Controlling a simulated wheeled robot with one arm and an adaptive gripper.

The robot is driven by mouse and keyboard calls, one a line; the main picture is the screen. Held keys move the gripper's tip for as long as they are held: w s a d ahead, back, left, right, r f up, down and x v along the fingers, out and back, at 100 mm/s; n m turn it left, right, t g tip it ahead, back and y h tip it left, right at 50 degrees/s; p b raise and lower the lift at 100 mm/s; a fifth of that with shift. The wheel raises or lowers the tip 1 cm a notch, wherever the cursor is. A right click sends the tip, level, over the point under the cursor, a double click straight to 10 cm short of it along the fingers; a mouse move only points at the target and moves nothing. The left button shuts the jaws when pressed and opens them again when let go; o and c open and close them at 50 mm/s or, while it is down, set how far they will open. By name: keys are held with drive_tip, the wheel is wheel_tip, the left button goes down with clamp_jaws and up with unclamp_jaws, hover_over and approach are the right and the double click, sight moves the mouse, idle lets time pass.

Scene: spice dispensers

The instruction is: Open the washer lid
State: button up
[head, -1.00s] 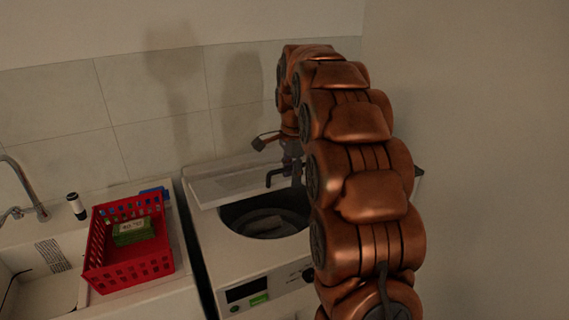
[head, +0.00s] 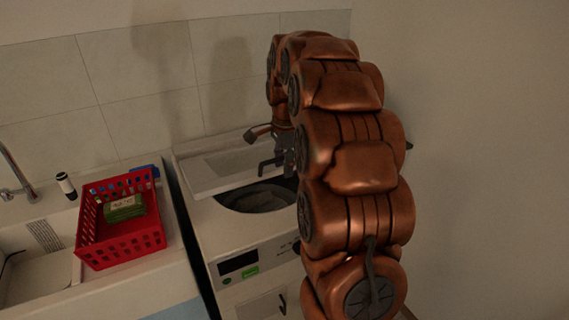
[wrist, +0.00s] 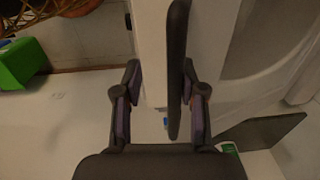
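The washer (head: 222,232) stands against the tiled wall, with a round dark drum opening (head: 258,198) in its top. Its pale lid (head: 205,177) is raised at a tilt behind the opening, so the drum shows in front. My gripper (head: 276,157) is at the lid's right side, above the back of the opening, partly hidden by my copper arm. In the wrist view, the fingers of my gripper (wrist: 160,103) are apart. A long dark bar (wrist: 178,65) runs between them, nearer the right finger. I cannot tell whether they touch the lid.
A red basket (head: 126,243) holding a green pack (head: 124,208) stands on the counter left of the washer. A dark-capped bottle (head: 66,186), a tap (head: 22,180) and a sink (head: 45,272) are farther left. A bare wall (head: 470,150) closes the right side.

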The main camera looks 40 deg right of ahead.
drive_tip(key=shift+w+d+r+p, duration=0.1)
drive_tip(key=shift+w+r+p, duration=0.25)
drive_tip(key=shift+r, duration=1.1)
drive_tip(key=shift+w+d+r+p, duration=0.1)
drive_tip(key=shift+r+p, duration=0.3)
drive_tip(key=shift+r, duration=1.05)
drive_tip(key=shift+w+r+p, duration=0.25)
drive_tip(key=shift+r+p, duration=0.15)
drive_tip(key=shift+r, duration=1.05)
